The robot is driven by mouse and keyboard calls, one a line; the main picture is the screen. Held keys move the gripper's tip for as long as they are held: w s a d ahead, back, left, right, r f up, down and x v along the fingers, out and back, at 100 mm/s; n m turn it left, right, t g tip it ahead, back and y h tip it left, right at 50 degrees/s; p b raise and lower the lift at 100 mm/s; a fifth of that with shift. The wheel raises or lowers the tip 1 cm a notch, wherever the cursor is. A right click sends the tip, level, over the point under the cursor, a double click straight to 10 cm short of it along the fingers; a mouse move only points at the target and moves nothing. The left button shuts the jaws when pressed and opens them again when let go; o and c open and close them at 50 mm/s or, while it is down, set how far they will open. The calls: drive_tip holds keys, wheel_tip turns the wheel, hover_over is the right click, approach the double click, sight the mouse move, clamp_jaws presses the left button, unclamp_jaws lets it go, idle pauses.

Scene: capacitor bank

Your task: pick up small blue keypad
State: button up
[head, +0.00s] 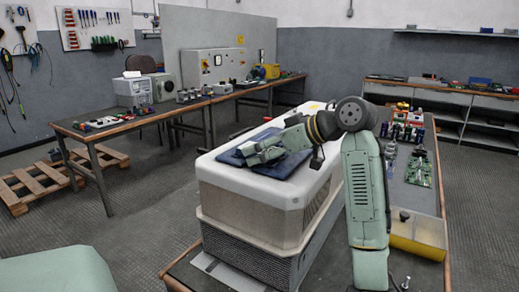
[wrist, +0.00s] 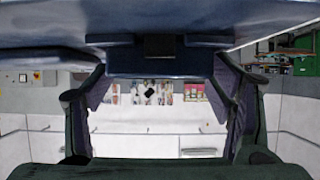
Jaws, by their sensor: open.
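A flat dark blue slab (head: 234,159) lies on top of the white-topped box. I cannot make out keys on it, so I cannot tell whether it is the small blue keypad. My gripper (head: 252,153) is low over this slab and hides part of it; whether they touch is unclear. In the wrist view a dark blue body (wrist: 150,62) spans the top of the picture. The two fingers of my gripper (wrist: 160,88) stand wide apart on either side below it. No object shows held between them.
The white-topped box (head: 250,196) stands on a bench. To its right are circuit boards (head: 418,170), small parts and a yellow-fronted case (head: 416,236). A long table (head: 120,124) stands at the left, with a wooden pallet (head: 38,185) by it. Floor between is clear.

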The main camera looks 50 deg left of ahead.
drive_tip(key=c, duration=1.3)
drive_tip(key=shift+r, duration=0.1)
drive_tip(key=shift+r, duration=0.4)
wheel_tip(320, 180, up, 2)
drive_tip(key=shift+r+b, duration=0.2)
drive_tip(key=shift+b, duration=0.4)
drive_tip(key=w+a+p, duration=0.1)
drive_tip(key=w+a, duration=0.2)
drive_tip(key=w+a+r+p, duration=0.1)
drive_tip(key=w+a, duration=0.2)
drive_tip(key=a, duration=0.1)
drive_tip(key=w+a+r+p, duration=0.1)
drive_tip(key=w+a, duration=0.1)
drive_tip(key=a, duration=0.2)
drive_tip(key=shift+w+r, duration=0.15)
drive_tip(key=shift+w, duration=0.25)
drive_tip(key=shift+w+a+f+p, duration=0.2)
drive_tip(key=shift+w+a+p, duration=0.3)
drive_tip(key=shift+a+p, duration=0.3)
drive_tip(key=shift+f, duration=0.1)
